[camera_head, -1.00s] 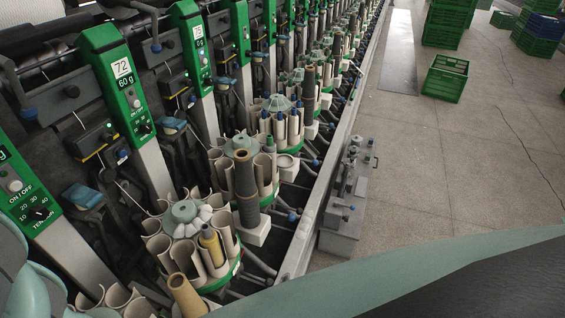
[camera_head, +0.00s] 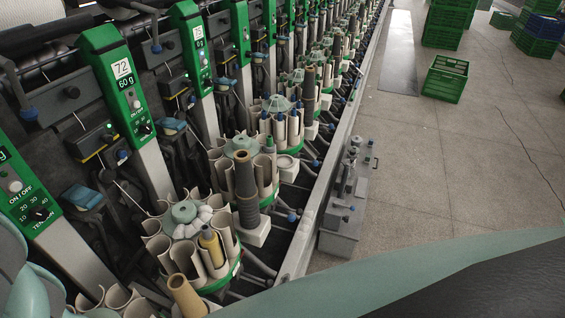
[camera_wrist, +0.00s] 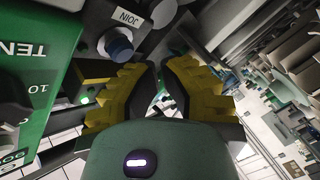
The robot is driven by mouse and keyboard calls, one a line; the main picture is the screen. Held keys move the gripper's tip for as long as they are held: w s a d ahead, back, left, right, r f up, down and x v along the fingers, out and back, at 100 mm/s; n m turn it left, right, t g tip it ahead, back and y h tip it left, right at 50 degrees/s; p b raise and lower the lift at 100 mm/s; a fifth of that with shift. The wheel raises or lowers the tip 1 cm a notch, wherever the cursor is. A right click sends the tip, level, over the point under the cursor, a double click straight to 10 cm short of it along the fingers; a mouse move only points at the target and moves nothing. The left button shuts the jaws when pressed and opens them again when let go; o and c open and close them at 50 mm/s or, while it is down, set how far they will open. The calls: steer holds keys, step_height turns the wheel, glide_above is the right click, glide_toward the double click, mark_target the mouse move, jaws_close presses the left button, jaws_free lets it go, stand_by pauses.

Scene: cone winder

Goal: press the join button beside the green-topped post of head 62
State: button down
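In the wrist view, a round button with a blue-grey cap (camera_wrist: 118,42) sits beside a JOIN label (camera_wrist: 127,17). A green panel (camera_wrist: 35,60) with part of the word TENSION fills the left side of that view. My gripper (camera_wrist: 160,70) has yellow and black fingers that converge to a very narrow gap at the tips, with nothing held. The tips are right of the button and below it in the picture, apart from it. The head view does not show my gripper fingers, and I can read no 62 in either view.
A grey wheeled unit (camera_head: 345,205) stands on the floor beside the rail. Green crates (camera_head: 445,80) stand farther back; nearby floor is open.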

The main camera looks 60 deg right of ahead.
steer(key=shift+w, duration=0.25)
steer(key=shift+w+a, duration=0.15)
steer(key=shift+w, duration=0.3)
stand_by(0.6)
stand_by(0.4)
steer(key=shift+s+d, duration=0.25)
steer(key=shift+s, duration=0.55)
steer(key=s, duration=0.2)
steer(key=s+d, duration=0.1)
steer(key=s, duration=0.2)
stand_by(0.8)
